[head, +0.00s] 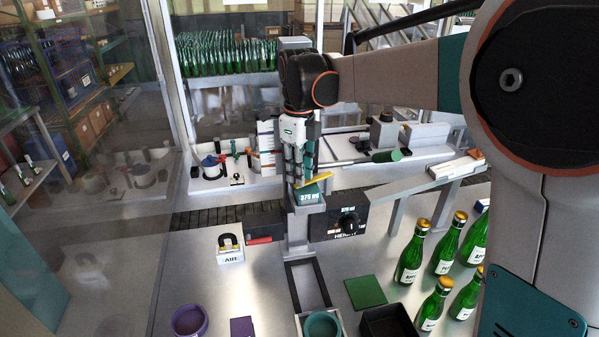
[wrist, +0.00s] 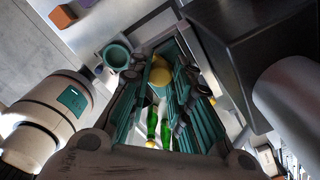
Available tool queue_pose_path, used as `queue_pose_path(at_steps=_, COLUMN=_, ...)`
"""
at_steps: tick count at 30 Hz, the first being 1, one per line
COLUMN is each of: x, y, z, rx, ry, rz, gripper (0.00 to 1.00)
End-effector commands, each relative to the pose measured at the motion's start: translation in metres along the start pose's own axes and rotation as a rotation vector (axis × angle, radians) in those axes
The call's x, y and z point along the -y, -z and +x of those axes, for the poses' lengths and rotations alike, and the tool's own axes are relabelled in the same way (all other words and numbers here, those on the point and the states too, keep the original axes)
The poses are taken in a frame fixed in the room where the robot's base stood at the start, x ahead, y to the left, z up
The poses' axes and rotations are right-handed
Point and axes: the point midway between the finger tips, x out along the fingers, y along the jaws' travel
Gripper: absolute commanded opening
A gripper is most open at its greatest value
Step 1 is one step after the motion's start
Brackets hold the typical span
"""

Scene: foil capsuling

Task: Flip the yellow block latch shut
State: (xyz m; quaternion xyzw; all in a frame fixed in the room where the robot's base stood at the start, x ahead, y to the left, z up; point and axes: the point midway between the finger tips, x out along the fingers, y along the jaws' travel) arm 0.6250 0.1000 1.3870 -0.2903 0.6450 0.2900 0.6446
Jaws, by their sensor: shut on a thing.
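The yellow latch (head: 316,180) shows in the head view as a thin tilted yellow bar just above the teal block marked 375 ml (head: 309,197). My gripper (head: 298,179) points down at the left end of this bar, over the block. In the wrist view, a rounded yellow piece (wrist: 160,76) lies between the fingers of my gripper (wrist: 163,62), which are shut on it. It appears to be part of the latch. The fingers hide part of the latch, and its pivot cannot be made out.
A black HEIGHT knob box (head: 338,225) stands right of the block post. A red-handled black part (head: 264,228) and the AIR unit (head: 230,248) stand left. Green bottles (head: 411,254) stand at right front. A teal cup (head: 322,325) and black tray (head: 388,322) are in front.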

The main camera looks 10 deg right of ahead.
Motion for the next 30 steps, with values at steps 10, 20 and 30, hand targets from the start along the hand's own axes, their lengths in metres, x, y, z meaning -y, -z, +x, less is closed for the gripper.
queue_pose_path(at_steps=10, x=0.0009, y=-0.0011, z=-0.0002, rx=0.002, ry=0.000, rz=0.010, gripper=0.00)
queue_pose_path(at_steps=20, x=0.0009, y=-0.0010, z=-0.0002, rx=0.001, ry=0.000, rz=0.010, gripper=0.41)
queue_pose_path(at_steps=30, x=0.0008, y=-0.0008, z=-0.0073, rx=0.001, ry=0.000, rz=0.009, gripper=0.41)
